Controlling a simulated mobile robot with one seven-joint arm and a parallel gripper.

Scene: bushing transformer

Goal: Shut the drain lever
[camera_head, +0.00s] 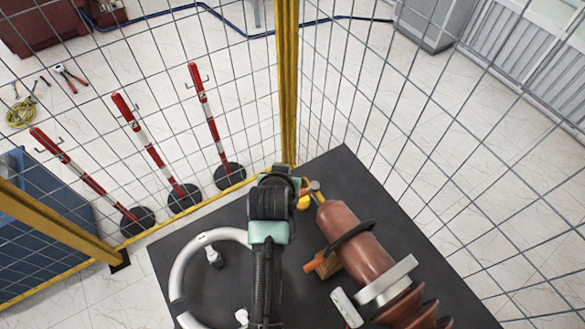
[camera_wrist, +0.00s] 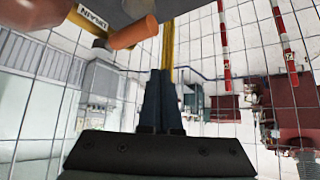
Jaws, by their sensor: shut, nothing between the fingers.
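The drain lever is an orange handle (camera_wrist: 135,32) in the wrist view, beside a yellow pipe (camera_wrist: 90,20) marked DRAIN. My gripper (camera_wrist: 160,72) is shut and empty, its dark fingertips just below and right of the lever in that picture, with no contact visible. In the head view the yellow drain pipe (camera_head: 318,195) leaves the far end of the reddish-brown bushing (camera_head: 350,240). A yellow-orange part (camera_head: 304,202), seemingly the lever, shows beside my wrist, partly hidden. My fingers are hidden there by the wrist.
The bushing lies on a dark table (camera_head: 210,265), near a grey curved tube (camera_head: 190,262) and an orange-ended part (camera_head: 312,263). A wire fence with a yellow post (camera_head: 287,80) stands behind. Red-white posts (camera_head: 150,150) stand beyond it.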

